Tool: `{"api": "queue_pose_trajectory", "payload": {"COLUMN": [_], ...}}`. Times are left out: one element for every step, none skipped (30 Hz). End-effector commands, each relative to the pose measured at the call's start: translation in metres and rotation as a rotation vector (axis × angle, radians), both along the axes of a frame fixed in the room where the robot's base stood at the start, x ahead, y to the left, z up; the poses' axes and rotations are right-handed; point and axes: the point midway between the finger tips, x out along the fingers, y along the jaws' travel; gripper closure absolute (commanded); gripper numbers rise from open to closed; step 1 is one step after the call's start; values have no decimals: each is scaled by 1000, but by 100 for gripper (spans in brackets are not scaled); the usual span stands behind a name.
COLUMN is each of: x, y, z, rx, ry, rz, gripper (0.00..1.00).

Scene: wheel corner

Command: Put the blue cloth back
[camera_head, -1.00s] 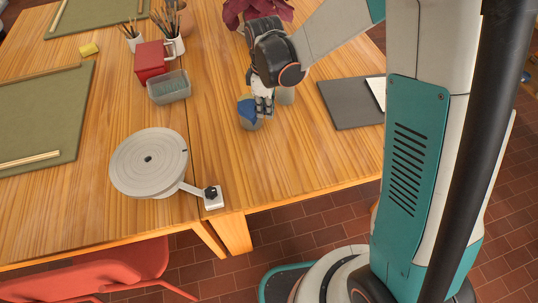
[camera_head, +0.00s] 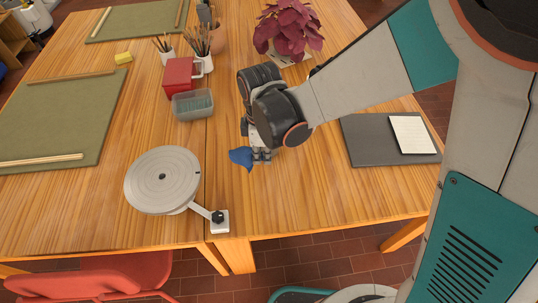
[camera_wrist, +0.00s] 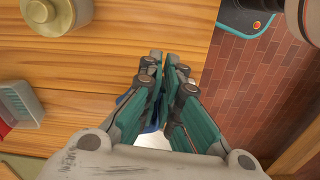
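The blue cloth (camera_head: 241,156) shows at the left side of my gripper's fingertips, over the bare wood near the front of the table. My gripper (camera_head: 261,156) points down there, its fingers close together and shut on the cloth. The fingers hide most of the cloth there. I cannot tell whether its lower edge touches the table.
A round grey wheel (camera_head: 162,180) with a bracket stands left of my gripper. A grey tub (camera_head: 193,105) and red box (camera_head: 178,75) lie behind. A beige lidded jar (camera_wrist: 58,14) is near. A dark board (camera_head: 375,145) lies right; a plant (camera_head: 288,28) stands behind.

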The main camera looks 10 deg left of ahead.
Motion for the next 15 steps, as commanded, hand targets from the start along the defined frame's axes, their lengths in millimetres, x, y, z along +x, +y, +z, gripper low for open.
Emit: {"api": "queue_pose_trajectory", "payload": {"x": [0, 0, 0, 0, 0, 0, 0, 0, 0, 0, 0, 1, 0, 0, 0], "y": [0, 0, 0, 0, 0, 0, 0, 0, 0, 0, 0, 0, 0, 0, 0], "z": [-15, -20, -27, -32, -37, -44, -48, -53, -60, -65, -70, -77, -82, -87, -94], "rx": [0, 0, 0, 0, 0, 0, 0, 0, 0, 0, 0, 0, 0, 0, 0], "ry": [0, 0, 0, 0, 0, 0, 0, 0, 0, 0, 0, 0, 0, 0, 0], "rz": [0, 0, -1, -1, -1, -1, -1, -1, -1, -1, -1, -1, -1, -1, -1], "gripper": [100, 100, 100, 100, 100, 100, 100, 100, 100, 100, 100, 100, 100, 100, 100]}}
